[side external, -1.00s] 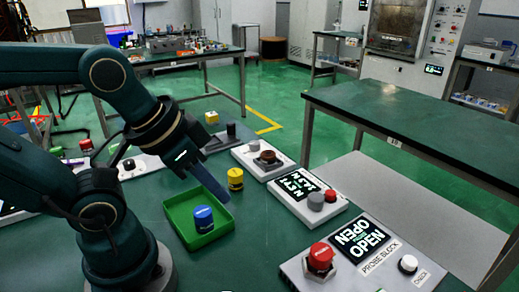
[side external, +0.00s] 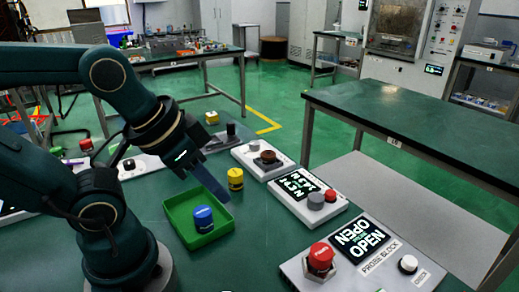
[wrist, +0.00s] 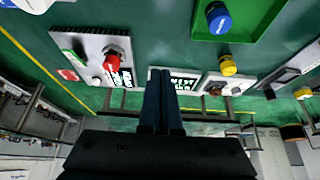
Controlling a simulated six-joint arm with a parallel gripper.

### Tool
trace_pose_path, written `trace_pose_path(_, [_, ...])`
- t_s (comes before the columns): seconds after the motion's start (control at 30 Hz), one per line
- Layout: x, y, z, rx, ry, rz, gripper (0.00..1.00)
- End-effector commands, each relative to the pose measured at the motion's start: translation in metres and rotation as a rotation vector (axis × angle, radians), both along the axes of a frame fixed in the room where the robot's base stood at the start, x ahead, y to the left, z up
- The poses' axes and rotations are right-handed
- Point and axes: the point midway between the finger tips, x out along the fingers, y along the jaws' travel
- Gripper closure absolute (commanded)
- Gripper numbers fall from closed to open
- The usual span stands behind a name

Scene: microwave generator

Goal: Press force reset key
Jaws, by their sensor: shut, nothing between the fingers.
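No label naming a force reset key is readable in either view. A panel with a display (side external: 296,184) carries a grey round knob (side external: 316,201) and a small red button (side external: 330,195). The PROBE BLOCK panel (side external: 340,275) in front shows OPEN, with a large red knob (side external: 321,257) and a white CHECK button (side external: 408,264). My gripper (side external: 224,198) is shut and empty, pointing down over the green tray's far right side in the side view. In the wrist view my closed fingers (wrist: 160,73) reach toward a display panel (wrist: 185,80), hiding part of it.
The green tray (side external: 176,236) holds a blue cylinder (side external: 203,219). A yellow cylinder (side external: 236,179) stands just behind it. A panel with a brown knob (side external: 267,157) sits farther back. Bare green tabletop lies between the tray and the panels.

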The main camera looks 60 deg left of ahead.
Motion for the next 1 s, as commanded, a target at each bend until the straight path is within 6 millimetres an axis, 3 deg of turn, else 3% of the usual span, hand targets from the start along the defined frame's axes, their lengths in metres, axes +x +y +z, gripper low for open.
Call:
trace_pose_path(0.23, [0.007,-0.003,0.005,0.001,-0.037,-0.027,1.00])
trace_pose_path(0.37, [0.030,-0.018,0.028,-0.068,-0.157,-0.052,1.00])
trace_pose_path(0.53, [0.079,-0.043,0.079,-0.237,-0.356,-0.047,1.00])
trace_pose_path(0.7, [0.132,-0.050,0.125,-0.395,-0.512,0.041,1.00])
trace_pose_path(0.83, [0.171,-0.041,0.144,-0.484,-0.587,0.164,1.00])
trace_pose_path(1.0, [0.219,-0.016,0.139,-0.543,-0.618,0.379,1.00])
